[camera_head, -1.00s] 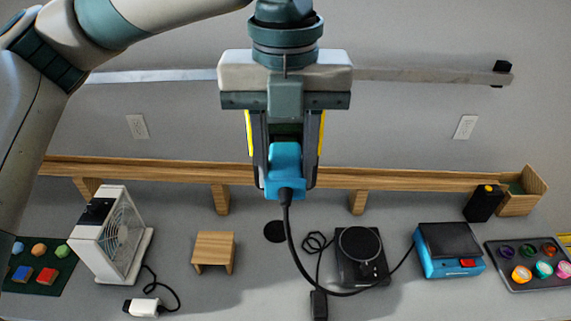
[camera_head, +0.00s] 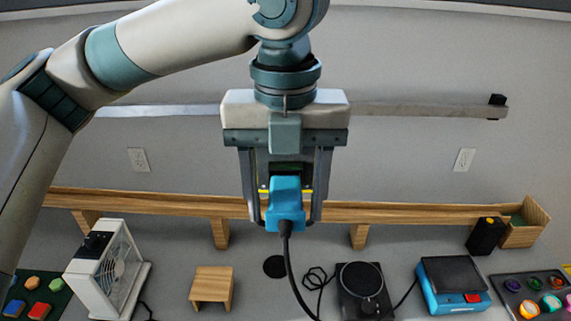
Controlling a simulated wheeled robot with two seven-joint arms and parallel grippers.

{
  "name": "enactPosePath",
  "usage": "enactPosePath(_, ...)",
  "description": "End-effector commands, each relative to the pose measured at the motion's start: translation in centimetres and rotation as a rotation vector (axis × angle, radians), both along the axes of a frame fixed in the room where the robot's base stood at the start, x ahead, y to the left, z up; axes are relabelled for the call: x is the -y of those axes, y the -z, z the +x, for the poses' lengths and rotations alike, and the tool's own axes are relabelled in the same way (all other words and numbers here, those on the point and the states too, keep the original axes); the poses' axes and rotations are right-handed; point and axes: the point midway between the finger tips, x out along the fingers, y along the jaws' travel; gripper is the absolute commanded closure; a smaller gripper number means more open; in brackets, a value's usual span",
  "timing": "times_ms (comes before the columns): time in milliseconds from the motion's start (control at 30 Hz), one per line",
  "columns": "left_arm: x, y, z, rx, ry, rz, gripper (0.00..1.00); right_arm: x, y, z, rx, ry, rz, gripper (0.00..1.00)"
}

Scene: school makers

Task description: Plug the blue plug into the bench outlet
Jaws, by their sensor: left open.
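The blue plug (camera_head: 287,208) is upright in the middle of the head view, its black cable hanging from its lower end. My left gripper (camera_head: 285,219) points down around it. Its fingers are open, one on each side of the plug with gaps between. Behind the plug, a yellow-edged dark part (camera_head: 308,190), apparently the bench outlet, shows only in part between the fingers. My gripper and the plug hide the rest, so I cannot tell how deep the plug sits. My right gripper is out of view.
A wooden shelf (camera_head: 400,212) runs along the wall. Below stand a white fan (camera_head: 105,272), a small wooden stool (camera_head: 211,287), a black round-topped device (camera_head: 362,285) and a blue device (camera_head: 452,285). A black box (camera_head: 485,236) and wooden bin (camera_head: 524,222) stand at right.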

Motion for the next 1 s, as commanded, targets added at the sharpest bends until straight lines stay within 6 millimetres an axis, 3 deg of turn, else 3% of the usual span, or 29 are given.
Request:
enactPosePath(267,0.0,-0.6,0.1,0.001,-0.001,0.000,0.44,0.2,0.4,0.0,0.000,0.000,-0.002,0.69)
enactPosePath(433,0.1,-2.4,0.0,0.002,-0.001,-0.002,0.44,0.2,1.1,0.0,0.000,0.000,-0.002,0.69)
enactPosePath(767,0.1,-8.6,0.0,0.003,-0.001,-0.003,0.44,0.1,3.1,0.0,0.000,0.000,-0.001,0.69)
enactPosePath(1000,0.0,-12.5,0.0,0.004,-0.003,0.000,0.44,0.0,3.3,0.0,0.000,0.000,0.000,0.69)
